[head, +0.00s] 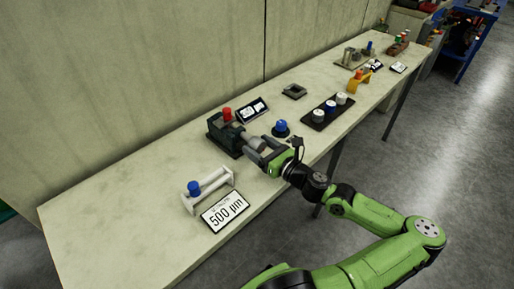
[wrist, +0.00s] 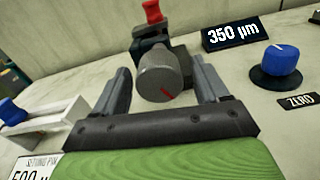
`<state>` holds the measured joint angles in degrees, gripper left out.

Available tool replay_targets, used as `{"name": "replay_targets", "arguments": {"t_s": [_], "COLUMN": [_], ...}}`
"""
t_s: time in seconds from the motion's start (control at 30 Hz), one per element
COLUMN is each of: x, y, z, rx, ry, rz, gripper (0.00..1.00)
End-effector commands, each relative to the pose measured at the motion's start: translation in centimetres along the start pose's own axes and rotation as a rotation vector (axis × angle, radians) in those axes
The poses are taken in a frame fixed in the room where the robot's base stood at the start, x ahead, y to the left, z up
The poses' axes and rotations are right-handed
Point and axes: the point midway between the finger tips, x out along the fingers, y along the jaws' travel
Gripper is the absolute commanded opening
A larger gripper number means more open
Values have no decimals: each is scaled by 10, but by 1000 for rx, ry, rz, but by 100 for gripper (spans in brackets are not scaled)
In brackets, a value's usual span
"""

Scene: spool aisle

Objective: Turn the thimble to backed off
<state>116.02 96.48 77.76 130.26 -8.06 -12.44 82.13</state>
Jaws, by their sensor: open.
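The thimble (wrist: 163,75) is a grey cylinder with a red mark low on its front face, pointing down and to the right in the wrist view. It sits on a dark instrument body with a red knob (wrist: 152,11) on top; in the head view the thimble (head: 253,143) faces my arm. My gripper (wrist: 162,82) is open, with one finger on each side of the thimble and a visible gap at both sides. In the head view my gripper (head: 265,152) is at the thimble's front, partly hiding it. A dark display (wrist: 236,33) reads 350 µm.
A blue knob (wrist: 281,58) on a dark base stands to the right, by a ZERO label (wrist: 297,100). A white holder (head: 208,186) with a blue knob and a 500 µm card (head: 225,211) are at the left. A black tray (head: 328,112) with several knobs lies farther along the bench.

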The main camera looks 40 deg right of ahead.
Motion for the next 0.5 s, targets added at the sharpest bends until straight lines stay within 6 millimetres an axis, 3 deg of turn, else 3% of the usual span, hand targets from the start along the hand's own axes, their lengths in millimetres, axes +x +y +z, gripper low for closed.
{"name": "replay_targets", "arguments": {"t_s": [0.1, 0.37, 0.5], "x": [10, 11, 11], "y": [0, 0, 0], "z": [0, 0, 0], "rx": [1, 1, 1], "ry": [-1, 0, 0], "rz": [0, -1, -1], "gripper": [74, 72, 51]}}
